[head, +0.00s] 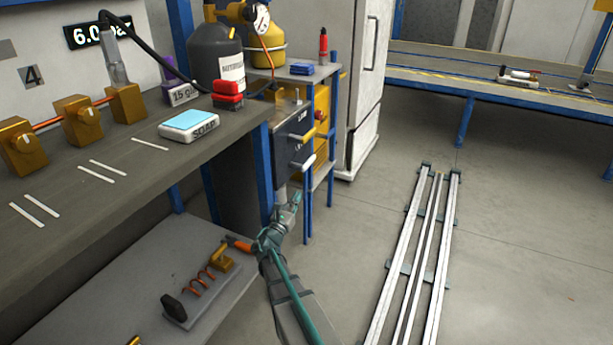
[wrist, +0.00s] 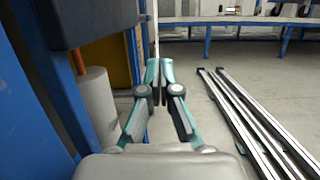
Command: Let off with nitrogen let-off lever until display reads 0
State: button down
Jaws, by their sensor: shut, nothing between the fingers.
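A dark valve box (head: 284,143) is fixed at the right end of the bench, with a yellow lever (head: 303,134) and a white lever (head: 302,163) sticking out to the right. The labels are too small to tell which is the nitrogen let-off. My gripper (head: 297,195) is shut and empty, below the white lever and apart from it. In the wrist view its fingertips (wrist: 161,68) meet; the box's dark underside (wrist: 92,22) is at upper left.
A grey cylinder (wrist: 98,106) stands left of my fingers in the wrist view. Blue posts (head: 264,170) and a small shelf (head: 300,72) are close by. Metal rails (head: 415,260) run along the floor at right. The soap box (head: 189,124) sits on the bench.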

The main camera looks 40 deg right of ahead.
aim_at(309, 163)
jog(key=w+d+r+b, duration=0.4)
jog(key=d+r, duration=0.2)
jog(key=d, duration=0.2)
jog(key=shift+d+r, duration=0.2)
jog(key=shift+d, duration=0.15)
